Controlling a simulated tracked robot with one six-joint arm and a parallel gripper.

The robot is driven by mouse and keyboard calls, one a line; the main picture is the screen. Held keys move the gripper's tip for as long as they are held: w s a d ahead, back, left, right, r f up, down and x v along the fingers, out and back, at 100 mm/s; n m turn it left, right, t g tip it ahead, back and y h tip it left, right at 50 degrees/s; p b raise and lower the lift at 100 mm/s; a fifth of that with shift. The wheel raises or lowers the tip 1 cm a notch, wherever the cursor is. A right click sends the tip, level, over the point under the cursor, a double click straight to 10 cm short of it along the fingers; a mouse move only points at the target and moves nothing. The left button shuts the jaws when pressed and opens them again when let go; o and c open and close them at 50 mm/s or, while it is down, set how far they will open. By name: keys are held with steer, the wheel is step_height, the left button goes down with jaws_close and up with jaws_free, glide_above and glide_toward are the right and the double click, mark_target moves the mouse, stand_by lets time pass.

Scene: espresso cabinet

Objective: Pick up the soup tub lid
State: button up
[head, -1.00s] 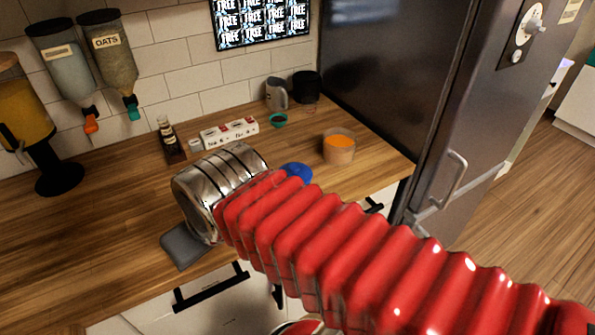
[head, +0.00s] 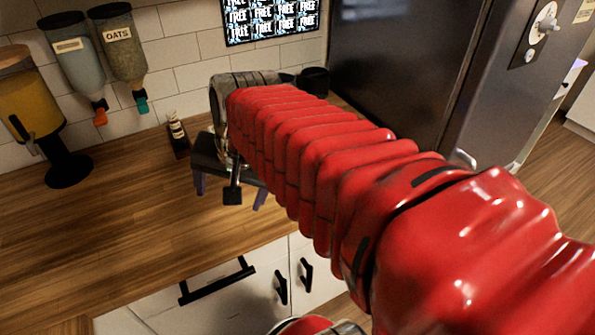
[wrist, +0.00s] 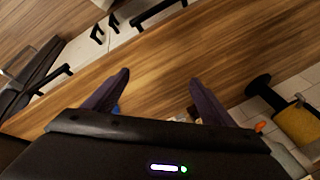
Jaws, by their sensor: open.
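My gripper (head: 230,195) hangs over the wooden counter in the head view, with dark purple fingers pointing down. In the wrist view the two fingers of my gripper (wrist: 159,77) are wide apart, with bare counter between their tips. A small patch of blue (wrist: 116,109) shows beside the left finger in the wrist view; it may be the soup tub lid, mostly hidden behind the gripper body. In the head view my red arm hides the spot where the blue lid and the orange soup tub were seen earlier.
A yellow juice dispenser (head: 38,105) and cereal dispensers (head: 122,45) are at the left. A small dark bottle rack (head: 177,135) stands by the tiled wall. A dark fridge (head: 400,60) bounds the right. The counter's (head: 100,230) left front is clear.

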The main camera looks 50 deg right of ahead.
steer(key=o, duration=0.5)
steer(key=w+d+m, duration=0.1)
steer(key=d+m, duration=0.2)
steer(key=d, duration=0.1)
steer(key=w+d+m, duration=0.1)
steer(key=d+m, duration=0.3)
steer(key=w+d+m, duration=0.1)
steer(key=d+m, duration=0.3)
steer(key=shift+d+f+g, duration=0.1)
steer(key=shift+f+g, duration=0.05)
steer(key=shift+g, duration=0.15)
steer(key=shift+o, duration=0.2)
steer(key=s+d+f+m+y, duration=0.1)
steer(key=s+d+f+m, duration=0.1)
steer(key=d+m, duration=1)
steer(key=d, duration=0.3)
steer(key=shift+d+m, duration=0.3)
steer(key=shift+d, duration=0.1)
steer(key=shift+f, duration=0.15)
steer(key=x, duration=0.8)
steer(key=shift+w+f, duration=0.15)
steer(key=shift+w, duration=0.15)
steer(key=shift+x, duration=2.55)
steer(key=shift+w, duration=0.1)
steer(key=shift+c, duration=0.6)
